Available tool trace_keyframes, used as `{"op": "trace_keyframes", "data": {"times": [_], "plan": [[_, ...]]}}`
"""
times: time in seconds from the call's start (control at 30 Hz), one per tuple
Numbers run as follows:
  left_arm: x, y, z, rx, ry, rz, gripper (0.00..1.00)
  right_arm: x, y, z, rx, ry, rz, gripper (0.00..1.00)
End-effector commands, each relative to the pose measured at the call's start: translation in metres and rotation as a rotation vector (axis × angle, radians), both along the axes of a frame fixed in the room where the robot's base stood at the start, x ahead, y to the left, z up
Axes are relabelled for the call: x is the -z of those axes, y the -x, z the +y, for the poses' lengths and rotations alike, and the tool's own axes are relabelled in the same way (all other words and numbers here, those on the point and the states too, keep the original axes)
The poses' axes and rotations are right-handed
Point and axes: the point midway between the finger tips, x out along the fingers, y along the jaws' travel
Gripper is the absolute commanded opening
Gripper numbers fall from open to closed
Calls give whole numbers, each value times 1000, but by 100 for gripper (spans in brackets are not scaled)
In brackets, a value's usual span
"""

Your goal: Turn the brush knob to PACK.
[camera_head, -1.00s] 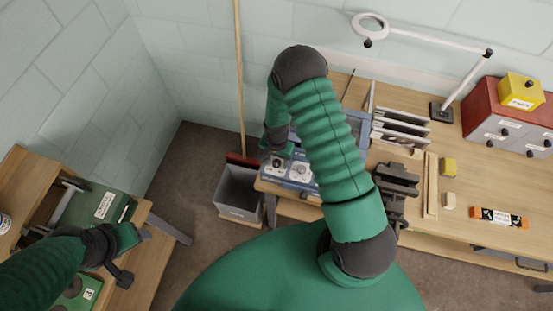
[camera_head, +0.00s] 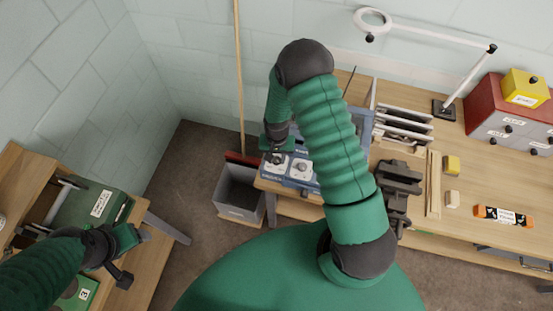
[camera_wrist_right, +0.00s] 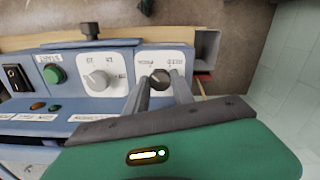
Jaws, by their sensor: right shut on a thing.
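A blue control box (camera_head: 300,181) stands at the left end of the right-hand bench. In the right wrist view, its panel (camera_wrist_right: 50,122) has two knobs on white plates. One is a pale grey knob (camera_wrist_right: 97,80). The other is a dark knob (camera_wrist_right: 159,76) at the panel's end, between the fingers of my right gripper (camera_wrist_right: 161,80), which is shut on it. The printing is upside down and too small to read surely, so the pointer's setting is unclear. My right gripper also shows in the head view (camera_head: 277,154). My left gripper (camera_head: 132,252) is over the left bench, jaws unclear.
A green button (camera_wrist_right: 54,75) and a black rocker switch (camera_wrist_right: 15,77) sit along the panel. A grey bin (camera_head: 240,192) and a broom (camera_head: 240,80) stand left of the box. A lamp (camera_head: 440,38) and red box (camera_head: 505,115) are at right.

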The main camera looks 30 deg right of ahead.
Motion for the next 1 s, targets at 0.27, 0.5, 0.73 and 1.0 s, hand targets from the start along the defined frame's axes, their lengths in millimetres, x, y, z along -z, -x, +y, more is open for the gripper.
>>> {"op": "trace_keyframes", "data": {"times": [0.27,0.5,0.73,1.0], "plan": [[-1,0,0,0,0,0,65,-2,-1,0,-1,0,-2,40],[-1,0,0,0,0,0,65,-1,0,0,1,0,0,51],[2,0,0,0,0,0,65,-7,0,0,2,0,0,51],[22,0,0,0,0,0,65,-71,-3,0,1,2,-9,51]]}}
